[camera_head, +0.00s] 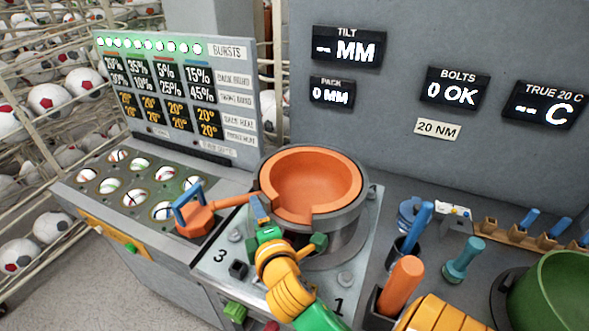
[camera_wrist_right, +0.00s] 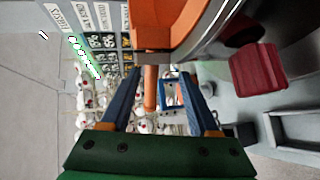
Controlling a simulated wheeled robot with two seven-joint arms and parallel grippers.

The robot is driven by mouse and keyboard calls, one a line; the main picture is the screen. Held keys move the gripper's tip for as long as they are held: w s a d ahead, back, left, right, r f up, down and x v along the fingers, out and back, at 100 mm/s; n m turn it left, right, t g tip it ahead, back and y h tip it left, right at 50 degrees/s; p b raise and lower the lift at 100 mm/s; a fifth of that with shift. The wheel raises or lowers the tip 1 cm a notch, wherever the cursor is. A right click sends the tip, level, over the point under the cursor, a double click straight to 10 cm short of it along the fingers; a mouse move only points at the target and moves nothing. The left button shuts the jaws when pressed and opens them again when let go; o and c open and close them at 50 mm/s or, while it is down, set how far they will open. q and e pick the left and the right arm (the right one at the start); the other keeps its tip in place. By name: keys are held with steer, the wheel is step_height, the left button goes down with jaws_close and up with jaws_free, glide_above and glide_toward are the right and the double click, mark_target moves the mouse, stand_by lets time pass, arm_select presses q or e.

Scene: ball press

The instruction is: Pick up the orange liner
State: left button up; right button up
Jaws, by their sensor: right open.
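The orange liner (camera_head: 318,178) sits inside a round grey pot (camera_head: 343,235) on the bench in the head view, with a notch in its near rim. In the right wrist view the liner (camera_wrist_right: 203,25) shows at the top, close beyond the fingers. My right gripper (camera_head: 258,205) is at the pot's near left rim, its blue fingers beside the notch. In the wrist view the right gripper (camera_wrist_right: 160,72) is open, with an orange handle visible between its fingers. I cannot tell whether a finger touches the liner. My left gripper is not in view.
An orange tool with a blue handle (camera_head: 196,218) lies left of the pot. A ball tray (camera_head: 135,183) is further left. Right of the pot stand an orange-handled tool (camera_head: 403,282), a teal peg (camera_head: 463,260) and a green bowl (camera_head: 555,290). A grey display wall stands behind.

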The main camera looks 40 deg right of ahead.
steer(key=x, duration=0.1)
steer(key=p+x, duration=0.1)
steer(key=x, duration=0.3)
steer(key=shift+w+d+r, duration=0.15)
steer(key=shift+w+r, duration=0.15)
steer(key=shift+r, duration=0.05)
steer(key=shift+c, duration=1.1)
steer(key=shift+s+r, duration=0.25)
steer(key=shift+s, duration=0.1)
steer(key=c, duration=0.7)
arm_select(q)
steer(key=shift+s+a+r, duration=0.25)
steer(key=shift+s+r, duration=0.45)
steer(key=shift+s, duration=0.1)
arm_select(e)
jaws_close()
steer(key=shift+w, duration=0.1)
